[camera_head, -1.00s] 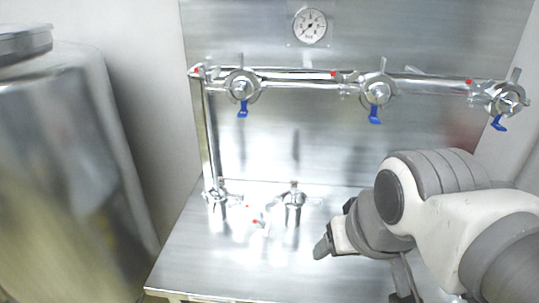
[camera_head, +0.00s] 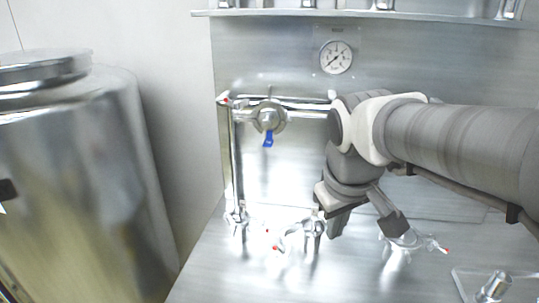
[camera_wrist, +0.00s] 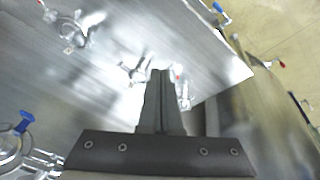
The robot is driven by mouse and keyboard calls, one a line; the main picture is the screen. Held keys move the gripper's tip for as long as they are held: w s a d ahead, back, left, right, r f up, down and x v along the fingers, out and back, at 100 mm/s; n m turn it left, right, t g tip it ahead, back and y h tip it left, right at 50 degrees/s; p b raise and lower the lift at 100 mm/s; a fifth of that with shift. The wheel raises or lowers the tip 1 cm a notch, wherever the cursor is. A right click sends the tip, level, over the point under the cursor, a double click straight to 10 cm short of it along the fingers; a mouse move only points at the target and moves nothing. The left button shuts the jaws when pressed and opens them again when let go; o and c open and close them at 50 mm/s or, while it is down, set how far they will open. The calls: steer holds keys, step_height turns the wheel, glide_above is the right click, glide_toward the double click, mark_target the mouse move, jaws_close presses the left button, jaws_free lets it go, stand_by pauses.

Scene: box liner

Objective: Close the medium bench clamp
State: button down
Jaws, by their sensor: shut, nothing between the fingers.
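Several shiny metal clamp fittings stand on the bench. The left one (camera_head: 237,218) is at the foot of the vertical pipe. The middle one (camera_head: 313,229), probably the medium clamp, has an arm reaching left to a red tip; whether it is open or shut is unclear. It seems to show in the wrist view (camera_wrist: 133,71). The right one (camera_head: 405,240) has a red-tipped lever pointing right. My gripper (camera_head: 336,225) is shut and empty, pointing down just right of the middle fitting. In the wrist view its fingers (camera_wrist: 160,75) lie together beside that fitting; contact cannot be told.
A horizontal wall pipe (camera_head: 300,106) carries a clamp with a blue handle (camera_head: 268,139); my arm covers its right side. A gauge (camera_head: 336,57) hangs above. A large steel tank (camera_head: 90,180) stands left. A plate with a metal fitting (camera_head: 494,287) lies front right. The front-left bench is clear.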

steer(key=w+a+f+n+g+h+p, duration=0.1)
steer(key=w+a+n+p, duration=0.1)
steer(key=w+a+n, duration=0.3)
steer(key=w+a+f+n+g+p, duration=0.1)
steer(key=w+a+f+g+p, duration=0.1)
steer(key=w, duration=0.6)
steer(key=w+a+f+n+g+h+p, duration=0.1)
steer(key=w+a+f+n+p, duration=0.25)
steer(key=w+a+f, duration=0.45)
steer(key=s+d+f, duration=0.1)
steer(key=d+f, duration=0.2)
steer(key=f, duration=0.2)
steer(key=s+d+f+p, duration=0.1)
steer(key=s+d+f, duration=0.1)
steer(key=f, duration=0.4)
steer(key=shift+s+d+f+n, duration=0.2)
steer(key=shift+d+n, duration=0.25)
steer(key=shift+d, duration=0.45)
